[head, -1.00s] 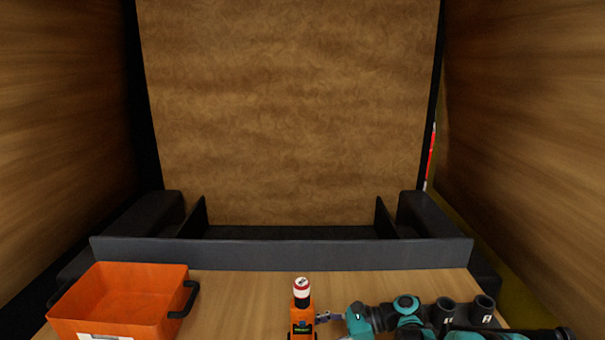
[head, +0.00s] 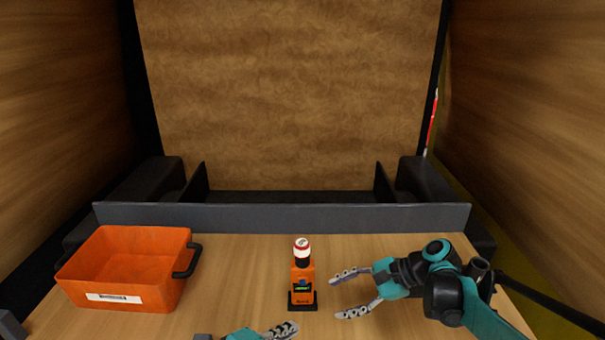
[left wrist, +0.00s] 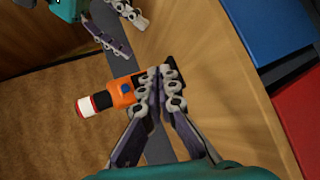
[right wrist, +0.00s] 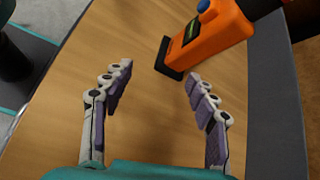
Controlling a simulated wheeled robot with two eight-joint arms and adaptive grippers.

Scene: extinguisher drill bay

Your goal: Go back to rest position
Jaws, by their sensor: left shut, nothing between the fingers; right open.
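An orange device (head: 302,285) with a red-and-white top stands upright on a black foot on the wooden table. My right gripper (head: 342,297) is open and empty just to the right of it, fingers pointing at it without touching. The device also shows at the top of the right wrist view (right wrist: 215,42), beyond the open fingers. My left gripper (head: 292,329) is low in the head view, in front of the device, with much of it cut off. In the left wrist view its fingers (left wrist: 160,75) are shut and empty, and they hide part of the device.
An orange bin (head: 128,308) with black handles stands on the table's left. A dark grey ledge (head: 280,217) runs along the back edge. Brown wooden walls flank both sides. Blue (left wrist: 262,25) and red (left wrist: 303,105) surfaces show in the left wrist view. Table between bin and device is clear.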

